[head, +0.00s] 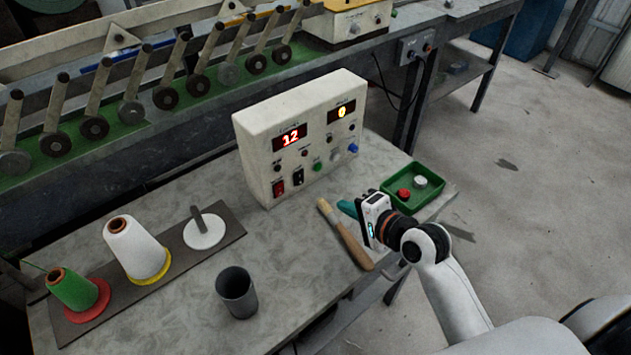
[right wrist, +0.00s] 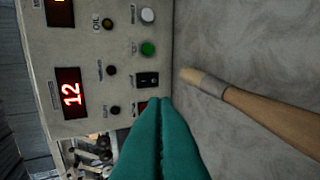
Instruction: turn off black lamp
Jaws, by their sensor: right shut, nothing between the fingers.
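The white control box (head: 300,130) stands on the grey table. Its lower front has a black rocker switch (head: 298,177) and, left of it, a red rocker switch (head: 278,188). In the right wrist view the black rocker (right wrist: 147,79) is clear, while the red one is mostly hidden behind my fingertips. My right gripper (head: 346,208) has teal fingers, pressed together and empty. In the head view it is in front of the box, right of the switches and apart from them. The fingers point toward the panel in the right wrist view (right wrist: 160,104). My left gripper is not in view.
A wooden-handled brush (head: 345,235) lies beside my right gripper. A green tray (head: 425,200) with a red and a white button is at the right. A dark cup (head: 237,293) and thread cones (head: 133,250) stand at the left.

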